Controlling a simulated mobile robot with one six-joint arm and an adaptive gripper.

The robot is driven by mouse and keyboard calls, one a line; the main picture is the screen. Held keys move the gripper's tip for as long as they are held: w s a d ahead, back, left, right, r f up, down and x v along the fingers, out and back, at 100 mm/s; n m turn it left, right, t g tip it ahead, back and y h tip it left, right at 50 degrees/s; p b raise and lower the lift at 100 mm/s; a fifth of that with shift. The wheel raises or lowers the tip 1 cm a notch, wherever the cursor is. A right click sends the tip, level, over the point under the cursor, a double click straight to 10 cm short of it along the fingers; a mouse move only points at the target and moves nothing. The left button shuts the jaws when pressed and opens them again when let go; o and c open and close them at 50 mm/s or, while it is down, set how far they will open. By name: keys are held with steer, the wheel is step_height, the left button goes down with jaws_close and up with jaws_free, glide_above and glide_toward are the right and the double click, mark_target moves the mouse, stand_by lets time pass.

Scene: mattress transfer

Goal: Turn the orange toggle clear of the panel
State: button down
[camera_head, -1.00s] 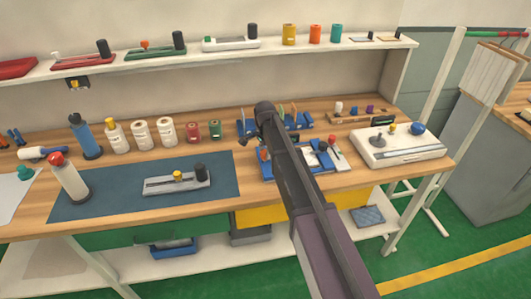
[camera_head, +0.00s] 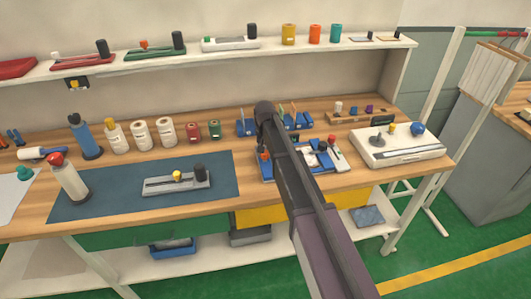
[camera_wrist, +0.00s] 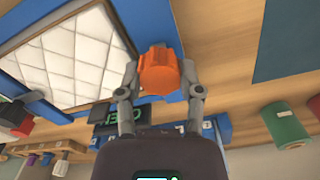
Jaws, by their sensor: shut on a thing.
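The orange toggle (camera_wrist: 160,72) is between the two fingers of my gripper (camera_wrist: 160,85) in the wrist view, with a finger against each side. My gripper is shut on it. Behind it is a blue frame (camera_wrist: 178,30) around a white quilted panel (camera_wrist: 75,55), which lies to the left of the toggle. The toggle overlaps the frame's edge in this view; I cannot tell whether it still lies over the panel. In the head view the blue fixture (camera_head: 266,172) is partly hidden behind my arm, and a small orange piece (camera_head: 265,155) shows beside the arm.
A dark block with green lettering (camera_wrist: 122,112) sits near my left finger in the wrist view. A green roll (camera_wrist: 285,125) is at the right. In the head view, a white fixture (camera_head: 400,147) stands to the right and a blue mat (camera_head: 110,200) to the left.

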steer(key=shift+w+n, duration=0.15)
steer(key=shift+n, duration=0.45)
steer(key=shift+c, duration=1.3)
jaws_free()
